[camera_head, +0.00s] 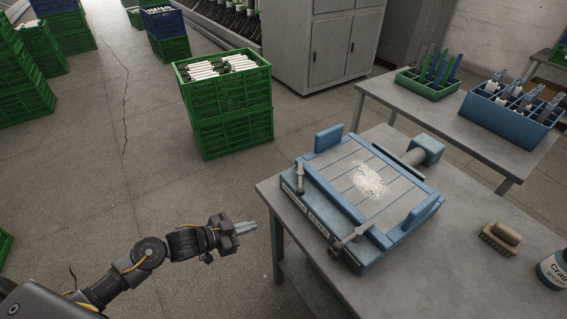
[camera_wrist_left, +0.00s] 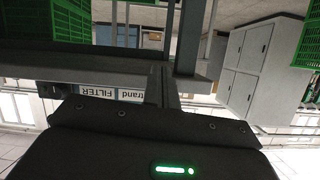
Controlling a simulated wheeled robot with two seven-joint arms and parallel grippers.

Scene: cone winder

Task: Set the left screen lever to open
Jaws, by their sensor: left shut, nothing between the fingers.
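The blue-and-grey filter box (camera_head: 375,190) stands on the near table, with pale fluff on its slatted top. Its left lever (camera_head: 300,177) is a short grey handle standing roughly upright at the front left corner. A second lever (camera_head: 350,238) at the front right is tilted up to the right. My left gripper (camera_head: 246,227) is shut and empty, left of the table edge and apart from the left lever. In the left wrist view, the box's label (camera_wrist_left: 110,93) appears upside down; the levers cannot be made out there. My right gripper is not in view.
The near table (camera_head: 450,285) also holds a brush (camera_head: 501,238) and a dark jar (camera_head: 553,270). A back table (camera_head: 455,125) carries bins of tools. Stacked green crates (camera_head: 228,105) stand on the floor behind. The floor around my left arm is clear.

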